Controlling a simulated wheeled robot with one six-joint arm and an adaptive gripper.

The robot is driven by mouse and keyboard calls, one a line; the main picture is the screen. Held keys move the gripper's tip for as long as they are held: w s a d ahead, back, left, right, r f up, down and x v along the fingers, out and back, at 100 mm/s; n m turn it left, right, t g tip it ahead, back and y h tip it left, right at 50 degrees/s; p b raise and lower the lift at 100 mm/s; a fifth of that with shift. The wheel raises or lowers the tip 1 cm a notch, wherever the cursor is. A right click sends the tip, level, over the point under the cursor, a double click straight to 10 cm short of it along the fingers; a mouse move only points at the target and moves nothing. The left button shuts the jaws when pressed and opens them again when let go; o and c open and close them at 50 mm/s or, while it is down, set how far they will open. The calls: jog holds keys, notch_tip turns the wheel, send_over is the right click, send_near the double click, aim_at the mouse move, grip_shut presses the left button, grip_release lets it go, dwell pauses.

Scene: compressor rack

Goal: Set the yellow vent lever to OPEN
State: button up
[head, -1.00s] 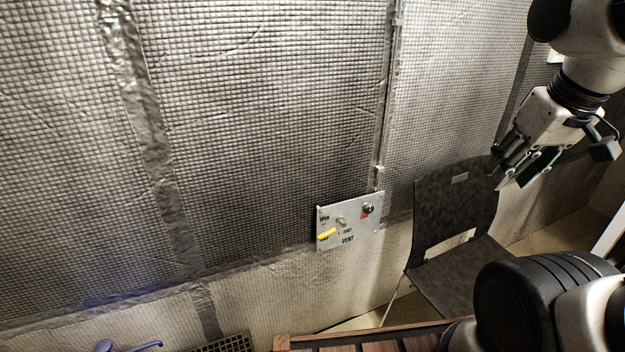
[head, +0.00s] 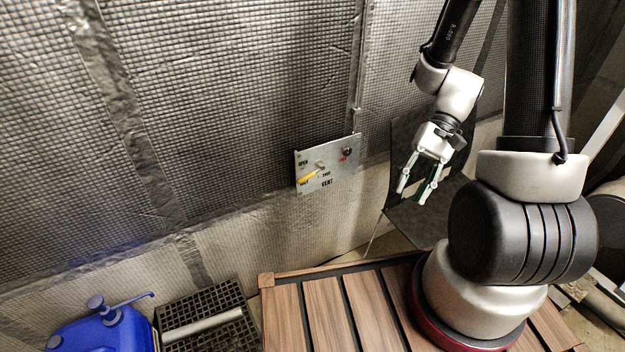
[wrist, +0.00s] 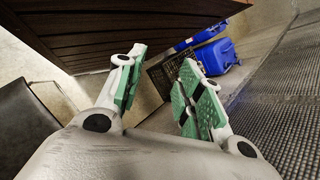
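The yellow vent lever (head: 308,178) is on a grey VENT panel (head: 335,178) on the quilted wall. It points left and slightly down from its pivot, below the OPEN label (head: 303,163) and over a lower label it partly covers. My gripper (head: 413,194) is to the right of the panel, in front of the dark chair, with its fingers pointing down and apart from the lever. In the wrist view the gripper (wrist: 163,60) has its green-padded fingers spread with nothing between them. The lever is not in the wrist view.
A black knob (head: 347,151) with a red label is at the panel's upper right. A dark chair (head: 403,130) stands right of the panel. A slatted wooden surface (head: 325,310) is below. A blue container (head: 100,335) and black crate (head: 235,325) are at lower left.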

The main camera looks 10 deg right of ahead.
jog(key=w+a+f+m+t+y, duration=0.2)
jog(key=w+a+f+y, duration=0.2)
jog(key=a+f+y, duration=0.6)
jog(key=n+t+h, duration=0.2)
jog(key=n+t, duration=0.1)
jog(key=t, duration=1.1)
send_near(311, 175)
jog(key=a, duration=0.2)
jog(key=x, duration=0.5)
jog(key=f+x, duration=0.1)
jog(key=x, duration=0.1)
jog(key=shift+w+a, duration=0.1)
jog(key=shift+w, duration=0.25)
grip_shut()
